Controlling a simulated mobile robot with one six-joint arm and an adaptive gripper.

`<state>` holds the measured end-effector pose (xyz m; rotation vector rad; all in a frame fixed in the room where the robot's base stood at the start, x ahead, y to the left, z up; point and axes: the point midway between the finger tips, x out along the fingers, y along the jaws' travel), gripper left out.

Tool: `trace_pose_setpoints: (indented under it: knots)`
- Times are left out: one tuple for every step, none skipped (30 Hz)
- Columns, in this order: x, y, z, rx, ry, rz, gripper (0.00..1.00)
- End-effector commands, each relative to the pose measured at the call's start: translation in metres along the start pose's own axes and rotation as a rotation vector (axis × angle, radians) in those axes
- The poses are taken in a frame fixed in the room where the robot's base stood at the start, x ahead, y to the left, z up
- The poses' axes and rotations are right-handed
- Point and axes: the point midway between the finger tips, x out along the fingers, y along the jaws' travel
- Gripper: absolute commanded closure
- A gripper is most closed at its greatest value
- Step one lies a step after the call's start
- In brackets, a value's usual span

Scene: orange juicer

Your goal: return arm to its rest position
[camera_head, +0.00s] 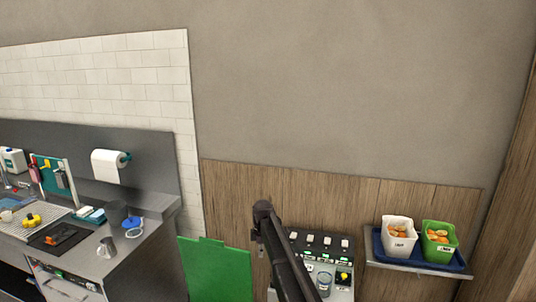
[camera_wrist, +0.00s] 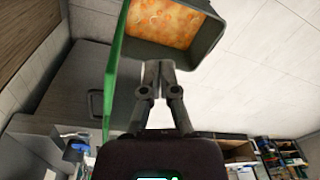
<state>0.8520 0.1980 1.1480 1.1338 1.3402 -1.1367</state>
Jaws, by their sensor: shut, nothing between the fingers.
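My gripper (camera_wrist: 159,68) shows in the middle of the wrist view, its two fingers together and nothing between them. Just beyond the fingertips in that view is a dark-framed box with a bright orange inside (camera_wrist: 166,24); I cannot tell whether they touch. In the head view my dark arm rises in front of the juicer machine (camera_head: 343,262) and hides part of it. My gripper cannot be made out in the head view.
A green panel (camera_head: 215,268) stands left of the machine, and it edges the wrist view (camera_wrist: 115,60). A blue tray (camera_head: 455,267) on a shelf holds a white bin (camera_head: 398,228) and a green bin (camera_head: 440,256) of oranges. A cluttered counter (camera_head: 100,262) is at left.

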Motion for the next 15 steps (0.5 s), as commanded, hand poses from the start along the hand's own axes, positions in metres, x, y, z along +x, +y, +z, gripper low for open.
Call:
trace_pose_setpoints:
  knots:
    - [0.001, -0.024, 0.014, 0.080, -0.001, 0.006, 1.00]
    - [0.001, -0.032, 0.021, 0.130, -0.002, 0.010, 1.00]
    - [0.001, -0.043, 0.029, 0.195, -0.003, 0.015, 1.00]
    - [0.001, -0.052, 0.035, 0.243, -0.003, 0.020, 1.00]
    - [0.001, -0.060, 0.041, 0.293, -0.003, 0.024, 1.00]
    - [0.001, -0.072, 0.049, 0.358, -0.003, 0.030, 1.00]
    - [0.001, -0.081, 0.055, 0.408, -0.003, 0.034, 1.00]
    - [0.002, -0.089, 0.060, 0.457, -0.003, 0.038, 1.00]
    - [0.002, -0.101, 0.068, 0.523, -0.002, 0.043, 1.00]
    - [0.002, -0.110, 0.073, 0.572, -0.002, 0.047, 1.00]
    - [0.002, -0.119, 0.079, 0.620, -0.002, 0.051, 1.00]
    - [0.002, -0.130, 0.085, 0.685, -0.001, 0.057, 1.00]
    - [0.003, -0.139, 0.090, 0.735, 0.001, 0.062, 1.00]
    - [0.003, -0.148, 0.096, 0.785, 0.002, 0.067, 1.00]
    - [0.003, -0.160, 0.102, 0.850, 0.004, 0.073, 1.00]
